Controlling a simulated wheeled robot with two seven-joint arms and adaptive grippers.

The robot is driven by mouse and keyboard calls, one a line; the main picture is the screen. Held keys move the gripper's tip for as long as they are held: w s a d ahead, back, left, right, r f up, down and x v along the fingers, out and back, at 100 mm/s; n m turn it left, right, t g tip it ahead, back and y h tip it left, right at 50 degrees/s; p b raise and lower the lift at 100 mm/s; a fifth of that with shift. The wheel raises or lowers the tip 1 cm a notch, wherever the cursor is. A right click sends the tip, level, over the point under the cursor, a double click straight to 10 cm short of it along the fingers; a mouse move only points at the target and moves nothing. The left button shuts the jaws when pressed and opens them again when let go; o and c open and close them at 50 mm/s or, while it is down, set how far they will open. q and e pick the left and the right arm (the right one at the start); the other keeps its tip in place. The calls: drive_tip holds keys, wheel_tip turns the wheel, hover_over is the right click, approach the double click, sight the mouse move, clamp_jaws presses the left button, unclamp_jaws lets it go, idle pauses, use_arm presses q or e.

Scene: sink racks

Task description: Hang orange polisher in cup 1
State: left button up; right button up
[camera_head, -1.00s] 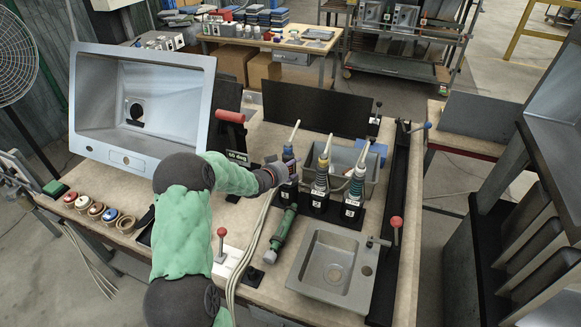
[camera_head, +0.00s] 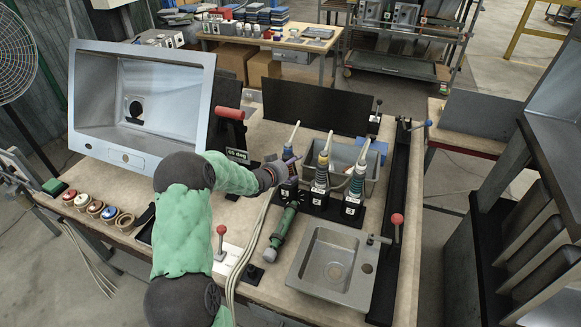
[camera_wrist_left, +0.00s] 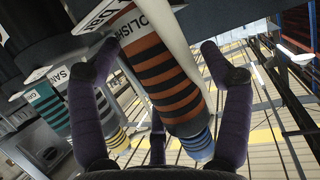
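The orange polisher (camera_wrist_left: 165,75), banded in orange and black and lettered POLISH, stands in cup 1 (camera_head: 288,196), the leftmost of three black cups. Its blue-banded neck (camera_wrist_left: 198,143) shows in the left wrist view. In the head view its upper part (camera_head: 288,153) shows, with a white cable rising from it. My left gripper (camera_head: 284,166) is at the polisher. In the left wrist view its dark fingers (camera_wrist_left: 157,75) are spread on both sides of the body, seemingly open. Light contact cannot be ruled out. My right gripper is not in view.
Two more striped tools stand in cup 2 (camera_head: 321,175) and cup 3 (camera_head: 355,183), close to the right. A green tool (camera_head: 284,228) lies in front of the cups, near a sink (camera_head: 333,262). A grey bin (camera_head: 369,165) is behind. A red-knobbed lever (camera_head: 221,240) stands nearby.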

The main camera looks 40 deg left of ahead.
use_arm(q)
drive_tip(key=shift+s+d+f, duration=0.1)
drive_tip(key=shift+f, duration=0.2)
drive_tip(key=a+v, duration=0.1)
drive_tip(key=v, duration=1.1)
drive_tip(key=shift+d+r, duration=0.25)
drive_tip(key=shift+d, duration=0.15)
